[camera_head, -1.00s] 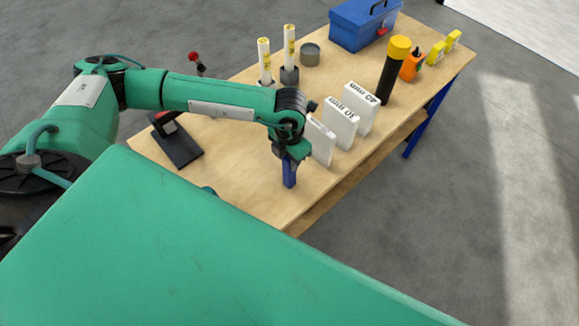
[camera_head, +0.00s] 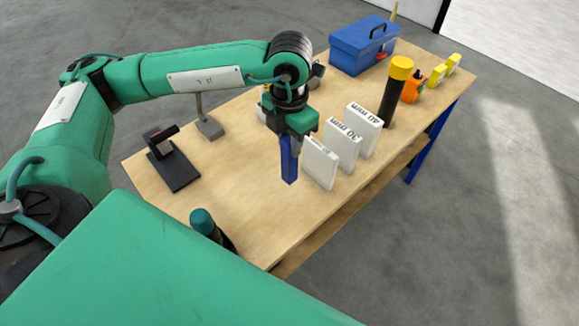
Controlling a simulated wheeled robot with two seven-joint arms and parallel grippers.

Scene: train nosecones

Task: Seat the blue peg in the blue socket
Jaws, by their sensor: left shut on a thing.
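The blue peg (camera_head: 289,165) is a long blue bar that hangs upright below my left gripper (camera_head: 290,136). My left gripper is shut on its upper end. The peg shows in front of the bare wooden top, just left of the nearest white block; its height above the table is hard to tell. I cannot make out a blue socket in this view. My right gripper is not in view.
White upright blocks (camera_head: 320,165) marked in mm stand right of the peg on the wooden table (camera_head: 240,180). A black stand (camera_head: 175,168) is at left, a teal-capped object (camera_head: 203,221) at the near edge, a blue toolbox (camera_head: 362,48) at the back.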

